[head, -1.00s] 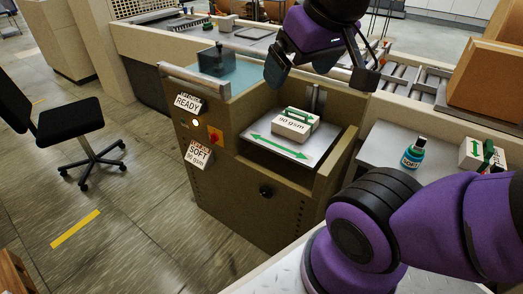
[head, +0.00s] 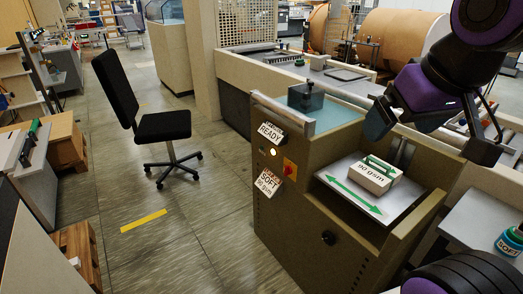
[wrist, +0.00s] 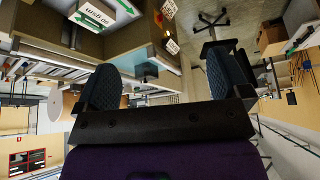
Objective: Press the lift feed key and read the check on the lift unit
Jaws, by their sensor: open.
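The lift unit (head: 330,255) is a brown cabinet right of centre in the head view. A lit round yellowish key (head: 273,152) sits on its front below a "READY" sign (head: 270,132). A red switch on a yellow plate (head: 289,167) is to the right, above a "SOFT 90 gsm" sign (head: 268,182). My gripper (head: 428,150) is open and empty, above and behind the tray, apart from the unit. The wrist view shows its two spread fingers (wrist: 168,90).
A black swivel chair (head: 162,126) stands on the floor left of the unit. The floor around a yellow stripe (head: 143,221) is clear. Wooden crates and shelves line the left edge.

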